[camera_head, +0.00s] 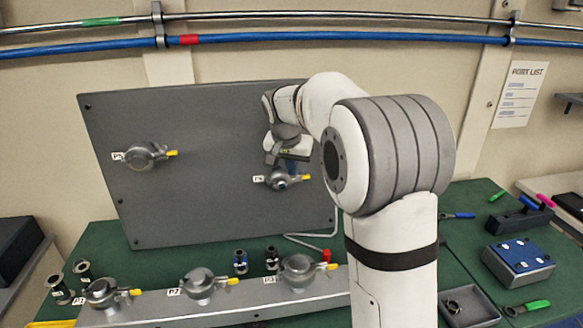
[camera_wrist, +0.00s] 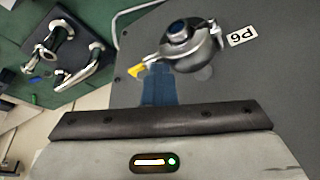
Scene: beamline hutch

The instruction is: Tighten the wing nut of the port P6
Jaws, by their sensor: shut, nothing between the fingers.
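Port P6 (camera_head: 278,181) is a grey metal clamped flange on the upright grey panel (camera_head: 200,200), with its P6 label (camera_head: 258,178) to its left. It also shows in the wrist view (camera_wrist: 190,42), with the label (camera_wrist: 241,37) upside down. Its yellow wing nut (camera_head: 306,177) sticks out at the clamp's right side; in the wrist view the wing nut (camera_wrist: 136,71) is at the clamp's lower left. My gripper (camera_head: 290,166) is just above the clamp in the head view. Its blue fingers (camera_wrist: 158,84) are shut and empty, close beside the wing nut; I cannot tell whether they touch it.
Port P5 (camera_head: 145,156) is on the panel's left. Below, a grey rail (camera_head: 240,301) carries several clamped ports, including P7 (camera_head: 200,285). The green bench (camera_head: 455,195) holds a blue-topped block (camera_head: 520,260), a tray (camera_head: 468,306) and tools. A bent metal rod (camera_head: 305,241) lies near the panel.

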